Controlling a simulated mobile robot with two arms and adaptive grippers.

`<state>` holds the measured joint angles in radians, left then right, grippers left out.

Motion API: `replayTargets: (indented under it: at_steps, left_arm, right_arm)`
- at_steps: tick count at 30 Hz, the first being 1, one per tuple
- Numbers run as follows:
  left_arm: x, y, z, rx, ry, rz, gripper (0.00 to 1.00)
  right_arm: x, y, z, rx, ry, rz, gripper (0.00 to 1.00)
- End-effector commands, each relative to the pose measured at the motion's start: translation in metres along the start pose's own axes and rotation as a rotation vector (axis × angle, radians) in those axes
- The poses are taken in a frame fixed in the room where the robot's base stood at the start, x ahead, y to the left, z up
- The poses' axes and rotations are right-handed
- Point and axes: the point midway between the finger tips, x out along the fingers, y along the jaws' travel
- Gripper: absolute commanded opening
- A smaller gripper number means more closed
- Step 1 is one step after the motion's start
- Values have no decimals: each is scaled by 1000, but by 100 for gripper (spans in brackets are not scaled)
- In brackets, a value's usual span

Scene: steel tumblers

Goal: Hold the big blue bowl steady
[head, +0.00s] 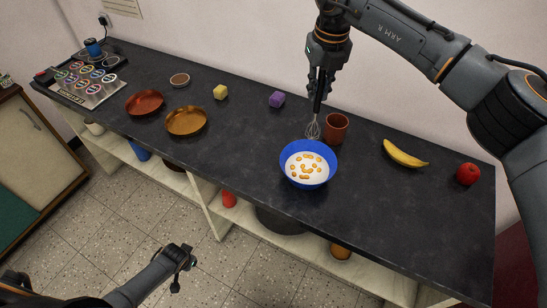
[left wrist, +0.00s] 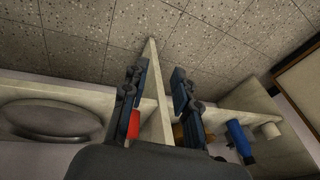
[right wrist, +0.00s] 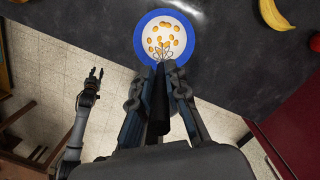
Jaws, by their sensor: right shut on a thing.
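The big blue bowl (head: 284,172) stands on the dark counter near its front edge, with white contents and several orange pieces in it. It also shows in the right wrist view (right wrist: 141,52). My right gripper (head: 318,92) is shut on the handle of a whisk (head: 312,128), which points down at the bowl's far side; I cannot tell whether its wires touch the bowl. My left gripper (head: 182,268) is open and empty, low in front of the counter and well apart from the bowl. Its two spread fingers show in the left wrist view (left wrist: 155,82).
A brown cup (head: 337,128) stands close behind the bowl. A banana (head: 404,154) and a red apple (head: 467,174) lie to the right.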

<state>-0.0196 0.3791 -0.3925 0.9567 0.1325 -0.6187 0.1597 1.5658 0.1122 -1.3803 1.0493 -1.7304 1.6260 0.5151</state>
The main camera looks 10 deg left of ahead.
Motion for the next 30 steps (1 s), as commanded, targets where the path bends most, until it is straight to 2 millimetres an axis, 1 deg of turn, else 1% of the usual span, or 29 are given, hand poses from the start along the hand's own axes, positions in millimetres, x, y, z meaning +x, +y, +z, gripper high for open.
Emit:
replayTargets:
  at_steps: [1,2,3,5,6,8,9,11,12,14,15,16,17,18,20,21,23,24,26,27,29,30]
  left_arm:
    - [-10,-20,-28,0,20,-23,29]
    - [-16,-30,-42,-1,27,-36,29]
    - [-25,-44,-60,-3,36,-52,29]
    - [-40,-62,-86,-6,46,-76,29]
    - [-52,-76,-104,-10,54,-94,29]
    - [-71,-94,-128,-14,63,-119,29]
    - [-85,-106,-143,-16,70,-138,29]
    - [-108,-124,-164,-22,76,-167,29]
    - [-124,-136,-178,-26,82,-186,29]
    - [-151,-148,-200,-40,93,-210,29]
    - [-170,-152,-214,-56,103,-220,29]
    - [-184,-152,-225,-73,115,-221,29]
    - [-198,-146,-236,-97,129,-212,29]
    - [-212,-133,-250,-132,150,-191,29]
    - [-229,-106,-269,-189,181,-140,29]
    - [-240,-87,-280,-226,201,-103,29]
    - [-255,-58,-295,-280,226,-44,29]
    - [-266,-38,-304,-315,240,-2,29]
    - [-282,-8,-314,-366,254,61,29]
    - [-294,12,-320,-399,259,103,29]
    - [-311,40,-326,-446,261,163,29]
    - [-322,58,-329,-475,258,200,29]
  right_arm:
    - [0,0,0,0,0,0,0]
    - [0,0,0,0,0,0,0]
    - [0,0,0,0,0,0,0]
    - [0,0,0,0,0,0,0]
    - [0,0,0,0,0,0,0]
    - [0,0,0,0,0,0,0]
    - [0,0,0,0,0,0,0]
    - [0,0,0,0,0,0,0]
    - [0,0,0,0,0,0,0]
    - [0,0,0,0,0,0,0]
    - [0,0,0,0,0,0,0]
    - [0,0,0,0,0,0,0]
    - [0,0,0,0,0,0,0]
    - [0,0,0,0,0,0,0]
    - [0,0,0,0,0,0,0]
    - [0,0,0,0,0,0,0]
    - [0,0,0,1,0,0,0]
    - [0,0,0,1,0,0,0]
    - [0,0,0,1,0,0,0]
    - [0,0,0,1,0,0,0]
    - [0,0,0,1,0,0,0]
    - [0,0,0,1,0,0,0]
